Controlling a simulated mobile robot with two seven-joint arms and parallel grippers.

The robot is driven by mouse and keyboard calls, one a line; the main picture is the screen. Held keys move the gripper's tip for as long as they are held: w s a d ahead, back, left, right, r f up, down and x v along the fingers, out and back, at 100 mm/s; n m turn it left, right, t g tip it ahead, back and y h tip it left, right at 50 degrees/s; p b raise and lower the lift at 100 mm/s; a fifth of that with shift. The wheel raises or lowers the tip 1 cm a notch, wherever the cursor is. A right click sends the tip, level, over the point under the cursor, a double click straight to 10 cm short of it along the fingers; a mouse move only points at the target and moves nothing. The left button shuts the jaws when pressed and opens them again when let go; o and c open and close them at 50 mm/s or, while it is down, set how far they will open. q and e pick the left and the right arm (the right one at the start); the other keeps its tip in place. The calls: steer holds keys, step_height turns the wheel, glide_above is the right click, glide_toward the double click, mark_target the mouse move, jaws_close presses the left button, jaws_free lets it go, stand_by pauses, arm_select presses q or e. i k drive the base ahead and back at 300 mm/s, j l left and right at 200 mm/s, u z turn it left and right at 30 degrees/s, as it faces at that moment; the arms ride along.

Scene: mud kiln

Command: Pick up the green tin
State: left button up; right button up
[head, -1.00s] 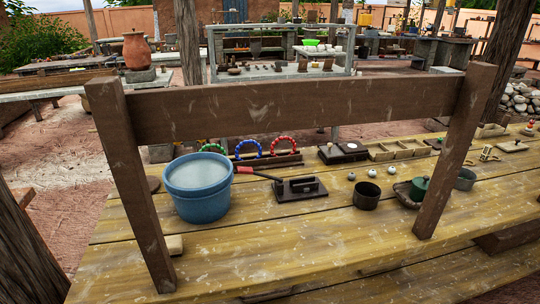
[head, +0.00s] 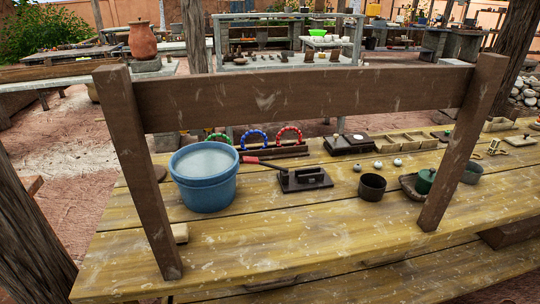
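A small dark green container with a lid (head: 426,181), perhaps the green tin, stands in a shallow brown dish (head: 411,186) at the right of the wooden table (head: 300,232). A dark wooden post partly hides its right side. Neither of my grippers shows in the head view.
A wooden frame with a crossbar (head: 300,97) and two posts stands between me and the table items. A blue bucket (head: 206,190), a dark iron tool (head: 305,180), a dark cup (head: 372,187) and a grey pot (head: 472,173) stand on the table. Its front middle is clear.

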mark_target(423, 188)
steer(key=l, duration=2.35)
steer(key=i+l, duration=0.1)
steer(key=l, duration=0.35)
steer(key=i+l, duration=0.1)
steer(key=l, duration=0.3)
steer(key=l+u, duration=0.2)
steer(key=l, duration=0.65)
steer(key=i, duration=0.05)
